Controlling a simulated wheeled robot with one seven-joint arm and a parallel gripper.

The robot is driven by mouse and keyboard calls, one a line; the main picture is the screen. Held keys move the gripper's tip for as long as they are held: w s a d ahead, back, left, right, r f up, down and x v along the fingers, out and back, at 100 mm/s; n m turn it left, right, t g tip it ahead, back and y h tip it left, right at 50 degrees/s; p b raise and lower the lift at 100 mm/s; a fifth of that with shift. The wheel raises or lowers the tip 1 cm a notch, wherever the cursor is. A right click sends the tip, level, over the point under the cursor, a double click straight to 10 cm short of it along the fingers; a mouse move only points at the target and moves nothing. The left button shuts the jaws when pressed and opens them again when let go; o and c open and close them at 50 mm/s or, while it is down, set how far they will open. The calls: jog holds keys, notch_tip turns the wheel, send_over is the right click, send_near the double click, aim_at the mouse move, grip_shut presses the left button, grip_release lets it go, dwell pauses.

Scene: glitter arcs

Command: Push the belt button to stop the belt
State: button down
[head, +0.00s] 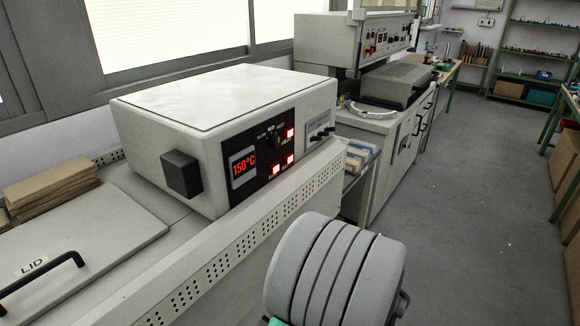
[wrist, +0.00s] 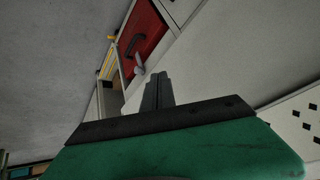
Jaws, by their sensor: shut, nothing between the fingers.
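A pale box-shaped machine (head: 225,130) stands on the bench in the head view. Its black front panel (head: 258,150) has a red 150°C display (head: 243,167), a dial and several small red-lit spots, one at the upper right (head: 290,133). The lettering is too small to read, so I cannot tell which is the belt button. A dark square block (head: 181,174) sticks out of the machine's left front. In the wrist view my gripper (wrist: 157,92) is shut and empty, with free space around its fingertips. The fingers do not show in the head view, and the machine's panel is not recognisable in the wrist view.
A perforated rail (head: 240,245) runs along the bench front. A lid with a black handle (head: 45,275) lies at the left. A second machine (head: 350,45) stands beyond. The grey floor (head: 470,200) is open at the right. A red panel (wrist: 143,35) with a dark handle shows in the wrist view.

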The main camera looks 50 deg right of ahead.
aim_at(289, 159)
jog(key=w+d+r+n+t+h, duration=0.3)
jog(key=d+r+n+h, duration=0.1)
jog(key=r, duration=0.7)
jog(key=w+d+r+n+t+h, duration=0.3)
jog(key=d+r, duration=0.5)
jog(key=r, duration=0.3)
jog(key=n+t+h, duration=0.1)
jog(key=n+h, duration=0.1)
jog(key=shift+w+r+n+h, duration=0.15)
jog(key=shift+r+n+h, duration=0.15)
jog(key=shift+n, duration=0.1)
jog(key=shift+t, duration=0.3)
jog(key=shift+w+a+f+p, duration=0.1)
jog(key=shift+w+a+p, duration=0.1)
jog(key=shift+w+p, duration=1.75)
jog(key=shift+w+a+p, duration=0.2)
jog(key=shift+w+p, duration=1.2)
jog(key=shift+w, duration=1.05)
